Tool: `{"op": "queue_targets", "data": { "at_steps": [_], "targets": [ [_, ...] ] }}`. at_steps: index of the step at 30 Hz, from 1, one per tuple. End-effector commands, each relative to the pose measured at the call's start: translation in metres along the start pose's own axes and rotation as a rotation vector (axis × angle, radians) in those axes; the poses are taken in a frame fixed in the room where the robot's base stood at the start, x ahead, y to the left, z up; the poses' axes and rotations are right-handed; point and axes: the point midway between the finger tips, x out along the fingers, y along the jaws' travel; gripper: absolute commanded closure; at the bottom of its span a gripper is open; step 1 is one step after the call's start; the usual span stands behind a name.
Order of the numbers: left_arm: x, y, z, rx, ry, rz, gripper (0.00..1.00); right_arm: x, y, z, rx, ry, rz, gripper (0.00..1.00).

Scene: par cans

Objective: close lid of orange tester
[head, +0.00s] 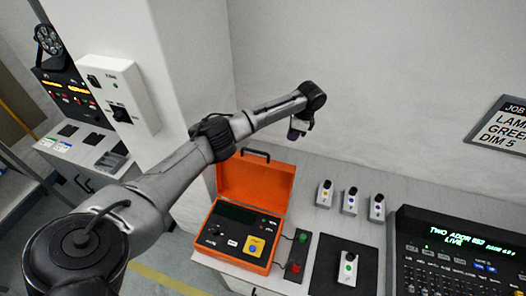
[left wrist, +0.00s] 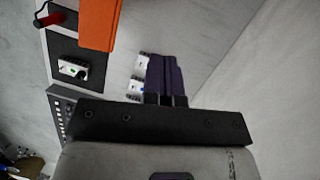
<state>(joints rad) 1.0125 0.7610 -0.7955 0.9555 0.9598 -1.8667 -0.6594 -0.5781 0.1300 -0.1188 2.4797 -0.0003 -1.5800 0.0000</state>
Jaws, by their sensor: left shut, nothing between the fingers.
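The orange tester (head: 220,213) is a case on the bench in the head view. Its orange lid (head: 256,184) stands open, upright at the back, with a dark handle on top. The control panel inside is exposed. My left gripper (head: 298,132) is up behind and right of the lid, apart from it, with nothing held. In the left wrist view its dark fingers (left wrist: 163,62) are together, and an orange part of the tester (left wrist: 99,24) shows at the upper left. My right gripper is in neither view.
Three small white devices (head: 350,200) stand right of the tester. Another (head: 348,268) sits on a black mat (head: 325,262). A console (head: 451,247) is at the far right. A white pillar (head: 190,80) rises on the left. A sign (head: 503,125) hangs on the wall.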

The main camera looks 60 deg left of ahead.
Motion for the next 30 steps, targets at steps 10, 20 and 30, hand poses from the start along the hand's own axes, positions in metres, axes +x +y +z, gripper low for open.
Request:
{"op": "queue_targets", "data": {
  "at_steps": [10, 20, 30],
  "targets": [
    [-0.036, -0.04, 0.089, 0.193, 0.155, 0.274, 1.0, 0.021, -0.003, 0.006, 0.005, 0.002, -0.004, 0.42],
    [-0.014, -0.032, 0.096, 0.236, 0.189, 0.306, 1.0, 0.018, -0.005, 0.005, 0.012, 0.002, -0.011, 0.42],
    [0.05, -0.009, 0.086, 0.233, 0.189, 0.305, 1.0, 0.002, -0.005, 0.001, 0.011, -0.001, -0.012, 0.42]
  ]
}}
